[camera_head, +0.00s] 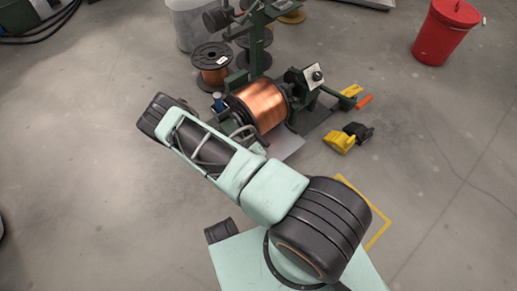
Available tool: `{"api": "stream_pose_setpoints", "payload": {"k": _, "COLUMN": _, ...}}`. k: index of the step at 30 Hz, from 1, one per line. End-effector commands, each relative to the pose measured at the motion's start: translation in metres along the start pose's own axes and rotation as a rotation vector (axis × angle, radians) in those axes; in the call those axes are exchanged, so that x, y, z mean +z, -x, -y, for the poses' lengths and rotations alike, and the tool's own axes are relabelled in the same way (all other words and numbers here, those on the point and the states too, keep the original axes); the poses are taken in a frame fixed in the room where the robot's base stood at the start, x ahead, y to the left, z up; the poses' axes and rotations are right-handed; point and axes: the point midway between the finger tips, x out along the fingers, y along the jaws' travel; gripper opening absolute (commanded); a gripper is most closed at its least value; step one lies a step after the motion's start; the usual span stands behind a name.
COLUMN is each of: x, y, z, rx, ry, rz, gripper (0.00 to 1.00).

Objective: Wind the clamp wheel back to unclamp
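A large spool of copper wire (263,105) with dark flanges sits in the dark green winding machine (260,50). Grey curved metal parts (240,133) show at the spool's left end, close to my arm. They may belong to the clamp wheel, but they are small and partly covered, so I cannot tell. My mint-and-black arm (275,190) reaches from the lower right up to a dark joint left of the spool. I cannot make out my gripper; the part of the arm past that joint is hidden behind the nearer links.
A smaller copper spool (212,66) stands behind, beside a grey bin (190,22). A control box (313,76) stands right of the large spool. Yellow and black blocks (340,142) lie on the floor at right. A red bucket (445,33) stands far right.

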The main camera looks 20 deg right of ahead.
Motion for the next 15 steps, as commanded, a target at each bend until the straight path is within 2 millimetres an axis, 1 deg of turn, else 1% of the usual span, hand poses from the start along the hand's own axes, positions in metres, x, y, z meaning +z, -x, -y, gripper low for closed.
{"api": "stream_pose_setpoints", "payload": {"k": 1, "x": 0.0008, "y": -0.0015, "z": -0.0049, "rx": 0.016, "ry": 0.002, "rz": -0.002, "gripper": 0.0}}
{"api": "stream_pose_setpoints", "payload": {"k": 15, "x": -0.0013, "y": 0.0006, "z": -0.0113, "rx": 0.097, "ry": 0.038, "rz": -0.023, "gripper": 0.0}}
